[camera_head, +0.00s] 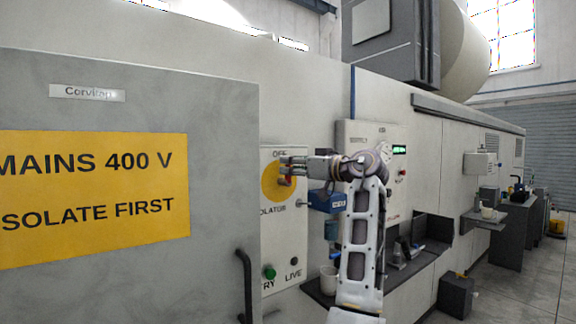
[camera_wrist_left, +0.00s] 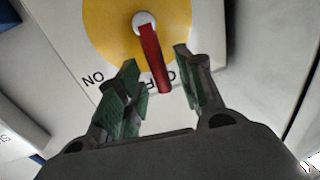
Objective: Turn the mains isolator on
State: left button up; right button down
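The mains isolator has a yellow disc (camera_head: 269,181) on a pale panel; it also fills the top of the left wrist view (camera_wrist_left: 103,28). Its red handle (camera_wrist_left: 152,58) extends from a white hub and lies over the OFF lettering, with ON off to the left. In the head view the red handle (camera_head: 286,181) is partly hidden by my gripper. My left gripper (camera_head: 287,165) is at the disc. In the wrist view its two fingers (camera_wrist_left: 160,88) are open, one on each side of the handle's end, with gaps visible. My right gripper is in neither view.
A grey door (camera_head: 225,245) with a yellow MAINS 400 V sign (camera_head: 90,190) stands left of the panel. Below the isolator are a green button (camera_head: 269,272) and a dark LIVE lamp (camera_head: 294,261). A blue box (camera_head: 325,201) and a control box (camera_head: 370,135) are close right.

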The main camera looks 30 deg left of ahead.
pick_arm(q)
jog(key=shift+w+a, duration=0.25)
jog(key=shift+a, duration=0.85)
grip_shut()
